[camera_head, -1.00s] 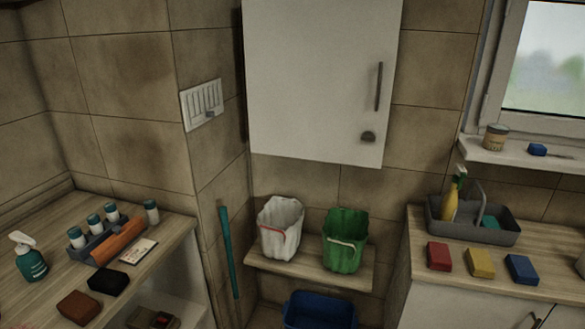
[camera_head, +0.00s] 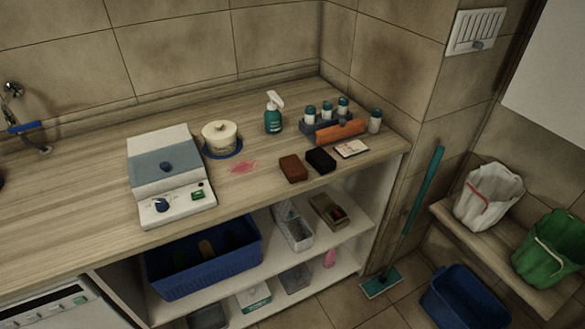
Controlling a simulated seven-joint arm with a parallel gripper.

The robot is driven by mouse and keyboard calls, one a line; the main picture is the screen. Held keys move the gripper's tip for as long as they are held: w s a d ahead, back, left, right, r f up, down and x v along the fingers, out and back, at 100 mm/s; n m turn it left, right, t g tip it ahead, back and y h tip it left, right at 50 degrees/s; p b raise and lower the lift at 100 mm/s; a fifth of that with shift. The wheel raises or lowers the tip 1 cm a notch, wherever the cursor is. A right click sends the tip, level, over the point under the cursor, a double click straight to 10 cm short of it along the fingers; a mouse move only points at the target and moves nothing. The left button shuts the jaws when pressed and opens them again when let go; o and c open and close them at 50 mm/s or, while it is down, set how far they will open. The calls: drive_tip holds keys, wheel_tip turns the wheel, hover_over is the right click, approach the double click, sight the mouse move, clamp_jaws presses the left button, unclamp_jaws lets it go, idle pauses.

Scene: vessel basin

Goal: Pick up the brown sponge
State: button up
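The brown sponge (camera_head: 293,168) is a reddish-brown block lying on the wooden counter (camera_head: 80,195), near its front edge and right of centre. A black sponge-like block (camera_head: 321,160) lies close to its right. My gripper is not in view, and nothing covers the brown sponge.
A pink stain (camera_head: 243,167) and a lidded pot (camera_head: 221,138) are left of the sponge, with a scale-like device (camera_head: 170,177) further left. Behind stand a teal spray bottle (camera_head: 274,113) and a bottle rack with an orange item (camera_head: 340,132). A card (camera_head: 351,149) lies right.

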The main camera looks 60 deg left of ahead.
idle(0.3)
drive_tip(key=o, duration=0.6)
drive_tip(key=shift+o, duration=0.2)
